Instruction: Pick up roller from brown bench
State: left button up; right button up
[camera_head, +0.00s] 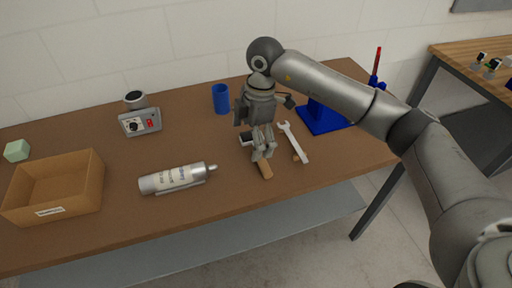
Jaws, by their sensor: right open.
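The brown bench (120,225) spans the picture. My right gripper (263,156) points down over its middle, right of the silver bottle, with its jaws open. A brown, wood-like handle (265,171) lies on the bench just below and in front of the fingertips. It looks like part of the roller, but the gripper hides the rest. I cannot tell whether the fingers touch it. My left gripper is not in view.
A wrench (294,143) lies close right of the gripper, and a blue stand (322,118) is behind it. A blue cup (221,99), silver bottle (172,179), grey device (140,122) and open box (55,187) are to the left. The bench's front-right is clear.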

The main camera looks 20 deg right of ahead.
jog(key=d+m+h, duration=0.1)
jog(key=d+h, duration=0.1)
jog(key=d, duration=0.1)
jog(key=p, duration=0.2)
send_over(263, 160)
notch_tip(263, 160, down, 4)
jog(key=shift+w+f, duration=0.1)
jog(key=shift+f, duration=0.55)
notch_tip(263, 160, down, 4)
jog(key=shift+r+p, duration=0.2)
jog(key=shift+p, duration=0.75)
jog(key=shift+f, duration=0.5)
jog(key=shift+c, duration=0.3)
jog(key=c, duration=0.7)
jog(key=shift+r, duration=0.1)
jog(key=shift+c, duration=0.5)
